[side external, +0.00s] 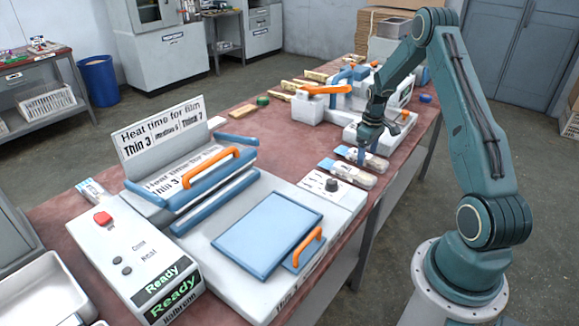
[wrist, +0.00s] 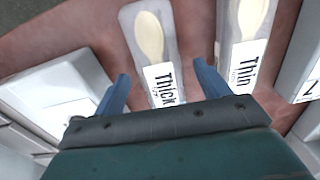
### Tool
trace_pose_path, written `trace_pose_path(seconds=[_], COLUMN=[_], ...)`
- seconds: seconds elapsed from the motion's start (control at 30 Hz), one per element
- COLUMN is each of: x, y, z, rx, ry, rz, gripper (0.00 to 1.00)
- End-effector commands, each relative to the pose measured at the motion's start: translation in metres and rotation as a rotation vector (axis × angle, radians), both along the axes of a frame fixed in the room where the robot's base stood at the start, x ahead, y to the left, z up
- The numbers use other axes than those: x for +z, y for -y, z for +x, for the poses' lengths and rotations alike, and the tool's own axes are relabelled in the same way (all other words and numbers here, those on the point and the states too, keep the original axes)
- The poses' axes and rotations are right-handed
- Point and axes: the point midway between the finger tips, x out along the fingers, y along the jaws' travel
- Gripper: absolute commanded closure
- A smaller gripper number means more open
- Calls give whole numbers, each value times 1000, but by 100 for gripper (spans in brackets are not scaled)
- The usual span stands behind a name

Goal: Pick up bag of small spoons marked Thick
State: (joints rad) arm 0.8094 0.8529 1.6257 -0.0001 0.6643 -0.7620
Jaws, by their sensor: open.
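In the wrist view, a clear bag with a pale wooden spoon and a white label reading "Thick" (wrist: 150,38) lies on the reddish table top. My gripper (wrist: 161,70) is open and empty, with one blue finger on each side of this bag's label end. A similar bag labelled "Thin" (wrist: 244,45) lies to its right, outside the right finger. In the side external view, my gripper (side external: 376,145) points down over the farther of two bags, which matches the Thick bag (side external: 376,163). The nearer Thin bag (side external: 347,174) lies beside it. Finger height above the table is unclear.
A white control box with a black knob (side external: 332,188) stands close to the nearer bag. A white machine with an orange handle (side external: 325,90) stands beyond the bags. A white sealer with a blue lid (side external: 268,234) fills the near table. The table edge runs close to the bags.

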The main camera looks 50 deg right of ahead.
Motion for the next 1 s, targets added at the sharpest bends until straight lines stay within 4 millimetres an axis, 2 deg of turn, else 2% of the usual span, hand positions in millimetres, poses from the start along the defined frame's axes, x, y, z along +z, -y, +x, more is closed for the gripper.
trace_pose_path(seconds=[0.2,0.67,0.7,0.93,1.0], x=[-15,-15,-15,-15,-15], y=[0,0,0,0,0], z=[0,0,0,0,0], rx=[-1,-1,-1,-1,-1], ry=[1,1,1,1,1], rz=[1,0,0,0,0], gripper=[25,25,27,73,73])
